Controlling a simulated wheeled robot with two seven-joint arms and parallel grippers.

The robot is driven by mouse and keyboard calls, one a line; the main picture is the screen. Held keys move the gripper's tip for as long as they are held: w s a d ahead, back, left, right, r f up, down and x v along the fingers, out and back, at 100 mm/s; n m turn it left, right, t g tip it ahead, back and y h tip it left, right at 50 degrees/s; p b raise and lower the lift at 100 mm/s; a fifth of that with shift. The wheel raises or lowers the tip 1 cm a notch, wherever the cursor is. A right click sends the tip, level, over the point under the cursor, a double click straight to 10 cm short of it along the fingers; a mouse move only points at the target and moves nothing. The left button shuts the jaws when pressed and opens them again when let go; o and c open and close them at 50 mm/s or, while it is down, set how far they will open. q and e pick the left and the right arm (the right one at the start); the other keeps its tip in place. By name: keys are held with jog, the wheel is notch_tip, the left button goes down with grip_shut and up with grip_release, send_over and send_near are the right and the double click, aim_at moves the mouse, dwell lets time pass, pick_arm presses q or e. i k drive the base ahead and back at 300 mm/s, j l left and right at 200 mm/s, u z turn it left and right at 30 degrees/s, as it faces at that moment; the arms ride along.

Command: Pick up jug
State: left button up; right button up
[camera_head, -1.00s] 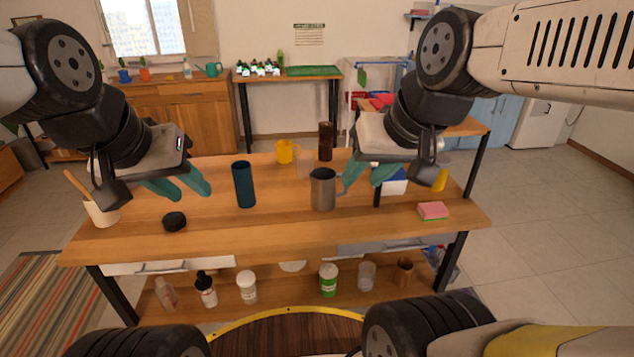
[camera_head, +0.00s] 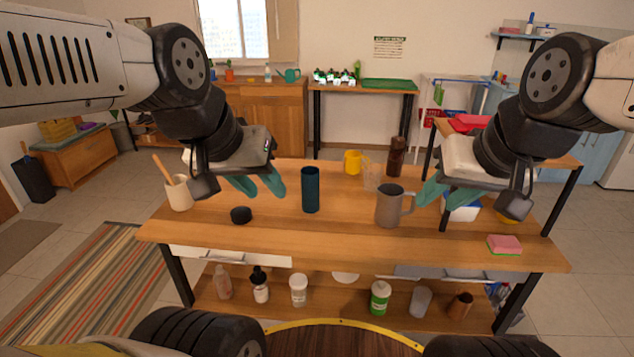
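A grey metal jug (camera_head: 389,206) stands upright on the wooden table (camera_head: 340,243), with its handle on the right side. A yellow jug-like cup (camera_head: 353,162) stands farther back, near a clear glass vessel (camera_head: 373,175). My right gripper (camera_head: 428,194) has teal fingers and is just right of the grey jug's handle; I cannot tell whether it touches it. Its fingers look apart with nothing seen between them. My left gripper (camera_head: 262,187) is above the table's left part, left of the dark blue cylinder (camera_head: 311,190). Its teal fingers are apart and empty.
A black round lid (camera_head: 241,215) and a utensil cup (camera_head: 179,194) are at the left. A brown tall bottle (camera_head: 396,157) stands at the back. A pink sponge (camera_head: 504,244) lies at the right front. Several bottles stand on the shelf below.

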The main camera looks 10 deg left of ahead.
aim_at(388, 212)
jog(key=i+l+u, duration=0.2)
jog(key=l, duration=0.2)
jog(key=i+l+u, duration=0.15)
jog(key=l, duration=0.25)
jog(key=l+u, duration=0.2)
jog(key=l, duration=0.2)
jog(key=i, duration=0.05)
